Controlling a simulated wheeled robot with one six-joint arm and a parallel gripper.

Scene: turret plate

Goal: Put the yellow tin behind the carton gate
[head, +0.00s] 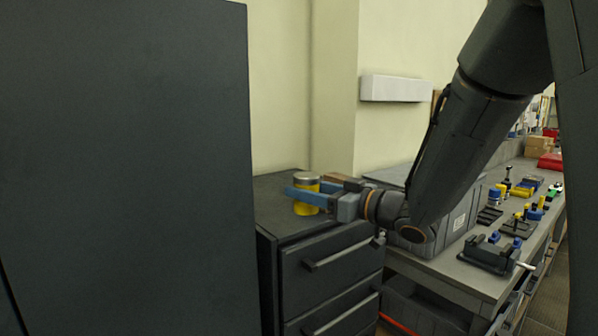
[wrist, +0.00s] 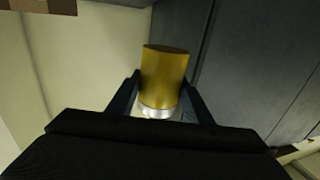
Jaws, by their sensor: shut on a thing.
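The yellow tin (head: 306,207) has a silver lid and is upright over the top of the dark drawer cabinet (head: 272,200). My gripper (head: 303,198), with blue fingers, is shut on it. I cannot tell whether the tin touches the cabinet top. In the wrist view the tin (wrist: 166,78) sits between the two dark fingers (wrist: 160,100). A brown carton (head: 337,177) shows just behind my gripper, partly hidden by it. Brown carton-like surfaces (wrist: 38,5) also show at the top left of the wrist view. The full gate cannot be made out.
A tall dark cabinet (head: 125,160) fills the left of the head view. A wall stands behind the drawer cabinet. At right, a workbench (head: 470,275) carries a grey crate (head: 445,235), a dark vise-like fixture (head: 490,255) and several small tools.

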